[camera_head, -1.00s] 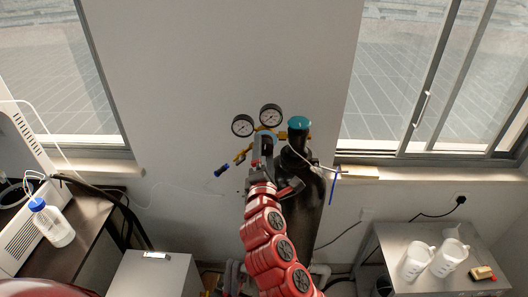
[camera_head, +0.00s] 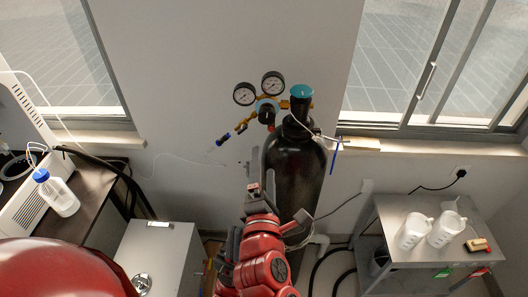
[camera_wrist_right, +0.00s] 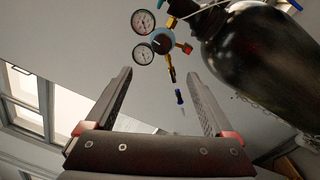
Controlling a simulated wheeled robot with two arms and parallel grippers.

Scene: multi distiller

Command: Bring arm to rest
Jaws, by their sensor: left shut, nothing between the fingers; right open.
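A black gas cylinder (camera_head: 292,175) with a teal cap stands against the wall. Its regulator (camera_head: 268,106) has two round gauges and a brass body, and also shows in the right wrist view (camera_wrist_right: 163,42). My right gripper (camera_head: 277,183) is open and empty in front of the cylinder, below and apart from the regulator.
A metal table (camera_head: 385,215) at the right holds two white jugs (camera_head: 428,232). A dark bench at the left holds a blue-capped bottle (camera_head: 56,193). A grey box (camera_head: 160,250) stands left of the grippers. A thin hose and cables run near the cylinder.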

